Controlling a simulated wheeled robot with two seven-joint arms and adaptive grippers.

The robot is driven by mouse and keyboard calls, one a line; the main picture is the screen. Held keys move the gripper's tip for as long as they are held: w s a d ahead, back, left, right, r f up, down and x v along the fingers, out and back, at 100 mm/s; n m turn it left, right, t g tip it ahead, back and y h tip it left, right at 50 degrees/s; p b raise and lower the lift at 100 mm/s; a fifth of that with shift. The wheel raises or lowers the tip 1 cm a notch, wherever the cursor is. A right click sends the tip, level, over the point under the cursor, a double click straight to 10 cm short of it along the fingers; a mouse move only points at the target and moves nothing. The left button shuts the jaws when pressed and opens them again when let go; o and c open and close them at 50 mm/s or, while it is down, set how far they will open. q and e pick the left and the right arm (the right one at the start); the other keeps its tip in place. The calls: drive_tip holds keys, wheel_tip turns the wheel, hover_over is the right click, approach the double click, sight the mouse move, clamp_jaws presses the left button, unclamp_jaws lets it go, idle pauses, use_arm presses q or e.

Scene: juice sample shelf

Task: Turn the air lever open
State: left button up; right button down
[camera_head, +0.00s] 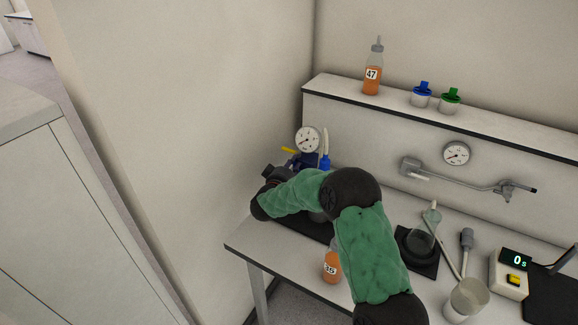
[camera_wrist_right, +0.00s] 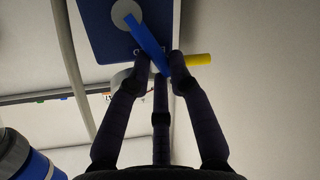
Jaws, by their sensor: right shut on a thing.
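My right arm reaches across the bench to the back left corner. Its dark gripper (camera_head: 272,172) is there, small and partly hidden in the head view. In the right wrist view, the gripper (camera_wrist_right: 163,65) has its fingertips closed on the lower end of a blue lever (camera_wrist_right: 146,40). The lever slants from a grey pivot on a dark blue box (camera_wrist_right: 97,25). A yellow bar (camera_wrist_right: 197,60) sticks out sideways beside the right fingertip; it also shows in the head view (camera_head: 289,150). My left gripper is out of view.
A round gauge (camera_head: 307,139) stands above the gripper. An orange bottle marked 35 (camera_head: 331,268) stands on the bench beside my arm. A ledge (camera_head: 400,115) holds bottle 47 (camera_head: 372,78) and two capped cups.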

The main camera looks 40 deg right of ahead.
drive_tip(key=shift+s+d+f+m+t+h+b, duration=0.15)
drive_tip(key=shift+s+m+b, duration=0.3)
drive_tip(key=shift+m+b, duration=0.4)
drive_tip(key=shift+s+d+r+m+t+h+b, duration=0.15)
drive_tip(key=shift+s+m+b, duration=0.4)
drive_tip(key=shift+m, duration=0.55)
drive_tip(key=shift+s+d+f+m+t+h+b, duration=0.1)
drive_tip(key=shift+s+d+m+t+b, duration=0.2)
drive_tip(key=shift+m+b, duration=0.55)
drive_tip(key=shift+a, duration=0.1)
drive_tip(key=c, duration=1.1)
unclamp_jaws()
drive_tip(key=shift+r, duration=0.2)
drive_tip(key=shift+s, duration=0.1)
drive_tip(key=v, duration=1.2)
